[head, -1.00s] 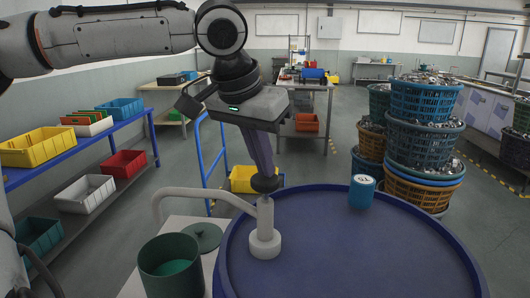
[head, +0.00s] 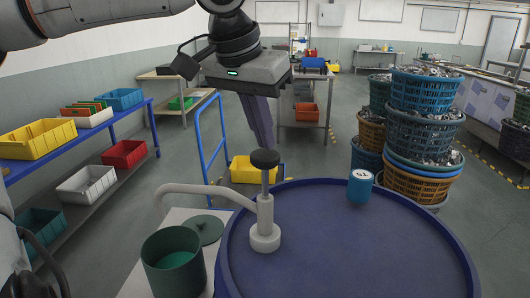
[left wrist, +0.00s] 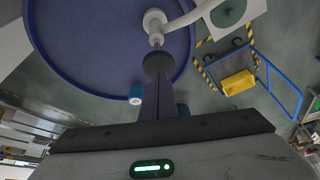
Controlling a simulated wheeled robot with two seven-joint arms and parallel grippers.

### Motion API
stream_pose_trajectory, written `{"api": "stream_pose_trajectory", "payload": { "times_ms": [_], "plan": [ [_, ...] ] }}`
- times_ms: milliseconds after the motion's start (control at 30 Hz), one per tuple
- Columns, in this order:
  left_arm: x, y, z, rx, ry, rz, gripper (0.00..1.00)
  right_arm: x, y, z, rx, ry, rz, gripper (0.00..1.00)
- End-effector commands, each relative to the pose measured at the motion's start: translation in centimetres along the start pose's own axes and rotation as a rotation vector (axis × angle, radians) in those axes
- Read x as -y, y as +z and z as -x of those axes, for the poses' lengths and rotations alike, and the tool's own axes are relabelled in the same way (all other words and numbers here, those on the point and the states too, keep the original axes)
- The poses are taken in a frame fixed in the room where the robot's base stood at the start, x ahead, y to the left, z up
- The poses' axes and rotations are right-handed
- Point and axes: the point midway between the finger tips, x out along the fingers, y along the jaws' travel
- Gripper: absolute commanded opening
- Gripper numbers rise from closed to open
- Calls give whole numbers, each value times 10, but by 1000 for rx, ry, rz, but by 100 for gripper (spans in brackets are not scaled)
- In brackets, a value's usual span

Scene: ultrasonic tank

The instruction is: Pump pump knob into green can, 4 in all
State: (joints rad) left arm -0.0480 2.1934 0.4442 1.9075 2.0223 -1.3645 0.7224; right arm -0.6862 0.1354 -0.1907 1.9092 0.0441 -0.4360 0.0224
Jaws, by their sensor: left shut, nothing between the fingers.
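The pump (head: 265,215) stands on the blue drum lid, its white spout reaching left over the green can (head: 173,262). The dark round pump knob (head: 265,158) is raised, with a length of grey stem showing under it. The open can shows lighter green inside. My left gripper (head: 264,143) is shut and empty, pointing down just above the knob. In the left wrist view the knob (left wrist: 157,62) lies just beyond the fingertips; whether they touch cannot be told. My right gripper is not in view.
The blue drum (head: 350,250) has a raised rim, and a blue tin (head: 360,186) stands on it at the back. A green lid (head: 205,229) lies beside the can. Stacked baskets (head: 420,130) stand at right, a shelf with bins (head: 85,150) at left.

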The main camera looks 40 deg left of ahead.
Motion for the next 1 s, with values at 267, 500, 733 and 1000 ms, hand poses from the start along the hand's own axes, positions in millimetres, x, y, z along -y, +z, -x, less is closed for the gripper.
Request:
{"api": "stream_pose_trajectory", "payload": {
  "times_ms": [267,500,733,1000],
  "plan": [
    [0,0,0,-2,0,1,0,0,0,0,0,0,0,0],
    [0,4,-9,-1,0,1,0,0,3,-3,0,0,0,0],
    [0,9,-20,0,1,0,0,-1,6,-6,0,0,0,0],
    [0,14,-33,2,0,1,0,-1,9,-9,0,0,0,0]
  ]
}}
